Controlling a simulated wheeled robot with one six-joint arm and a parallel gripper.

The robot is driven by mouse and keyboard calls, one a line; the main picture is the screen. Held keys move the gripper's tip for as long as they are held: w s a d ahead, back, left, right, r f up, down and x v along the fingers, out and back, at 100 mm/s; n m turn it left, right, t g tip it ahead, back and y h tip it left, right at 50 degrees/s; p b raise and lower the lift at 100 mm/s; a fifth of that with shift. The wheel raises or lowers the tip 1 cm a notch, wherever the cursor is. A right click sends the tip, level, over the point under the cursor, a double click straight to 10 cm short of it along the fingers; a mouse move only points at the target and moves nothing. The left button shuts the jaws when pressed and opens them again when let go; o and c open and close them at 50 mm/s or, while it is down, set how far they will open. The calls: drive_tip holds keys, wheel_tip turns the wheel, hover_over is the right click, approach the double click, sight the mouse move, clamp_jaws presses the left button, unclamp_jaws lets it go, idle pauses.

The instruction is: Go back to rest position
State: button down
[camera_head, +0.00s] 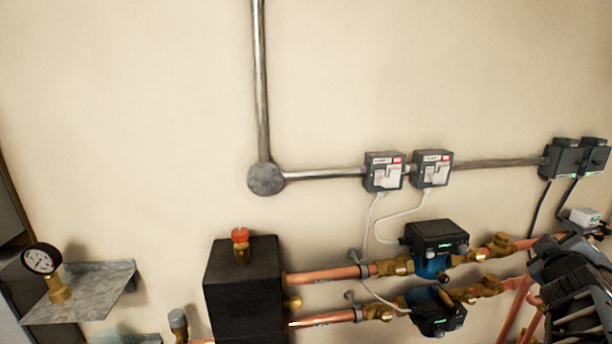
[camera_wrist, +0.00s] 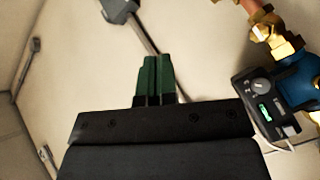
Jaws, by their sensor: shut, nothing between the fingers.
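My gripper (camera_wrist: 156,78) shows in the wrist view as two dark green fingers, side by side and shut, with nothing between them. Behind the fingers is the cream wall. A blue pump (camera_wrist: 291,82) with a black control box and brass fittings is to the right of the fingers, apart from them. In the head view, dark parts of what looks like my arm (camera_head: 575,285) fill the lower right corner, in front of the copper pipes. I cannot make out the fingertips there.
Two pumps (camera_head: 432,264) (camera_head: 436,312) sit on copper pipes (camera_head: 325,275) beside a black block (camera_head: 243,290). Two switch boxes (camera_head: 384,172) (camera_head: 432,169) hang on a conduit above. A gauge (camera_head: 42,262) stands on a metal shelf (camera_head: 100,288) at left. The upper wall is clear apart from a vertical conduit.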

drive_tip(key=s+a+f+m+g+y, duration=0.3)
drive_tip(key=a+f+m+g+y, duration=0.35)
drive_tip(key=a+f, duration=0.85)
drive_tip(key=s+a+f+n+y, duration=0.1)
drive_tip(key=a+y, duration=0.1)
drive_tip(key=a, duration=0.6)
drive_tip(key=s+a+f+n+g+y, duration=0.1)
drive_tip(key=a+y, duration=0.1)
drive_tip(key=a, duration=0.6)
drive_tip(key=shift+a+f+n, duration=0.35)
